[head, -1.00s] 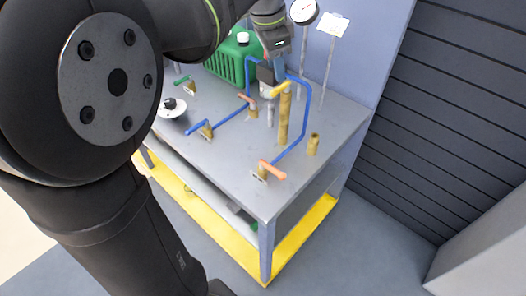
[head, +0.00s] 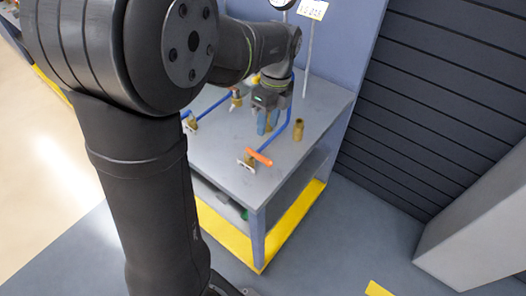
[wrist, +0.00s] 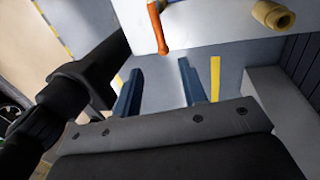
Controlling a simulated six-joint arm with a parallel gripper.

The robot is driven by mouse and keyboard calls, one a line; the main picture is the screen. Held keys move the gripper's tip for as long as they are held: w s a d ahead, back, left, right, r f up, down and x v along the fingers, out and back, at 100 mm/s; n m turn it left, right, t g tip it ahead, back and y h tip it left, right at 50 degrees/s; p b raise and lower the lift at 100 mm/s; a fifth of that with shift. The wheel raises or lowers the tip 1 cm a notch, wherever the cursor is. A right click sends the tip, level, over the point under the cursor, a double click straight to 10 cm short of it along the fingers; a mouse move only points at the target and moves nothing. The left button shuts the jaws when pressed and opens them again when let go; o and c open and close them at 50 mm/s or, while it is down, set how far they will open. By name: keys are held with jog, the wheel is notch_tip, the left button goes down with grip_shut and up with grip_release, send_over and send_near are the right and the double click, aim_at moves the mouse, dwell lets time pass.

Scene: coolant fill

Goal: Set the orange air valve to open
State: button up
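The orange valve handle (head: 259,157) sits on a small brass valve body near the front corner of the grey bench top (head: 217,153). In the head view the handle lies crosswise to the blue pipe (head: 276,141) that runs up from the valve. The orange handle also shows at the top of the wrist view (wrist: 160,30), pointing down the picture. My gripper (head: 268,123) points down above the bench, just behind the handle in the head view and apart from it. In the wrist view its two blue fingers (wrist: 161,90) are spread with nothing between them.
A short brass fitting (head: 299,130) stands to the right of my gripper; it also shows in the wrist view (wrist: 273,14). Another valve (head: 190,122) sits to the left. A thin post with a sign (head: 313,9) rises behind. Open floor lies beyond the bench's front edge.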

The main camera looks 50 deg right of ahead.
aim_at(262, 156)
jog(key=f, duration=0.3)
jog(key=a+f, duration=0.1)
jog(key=f, duration=0.3)
jog(key=a+f, duration=0.1)
jog(key=f, duration=0.2)
jog(key=shift+f, duration=0.4)
grip_shut()
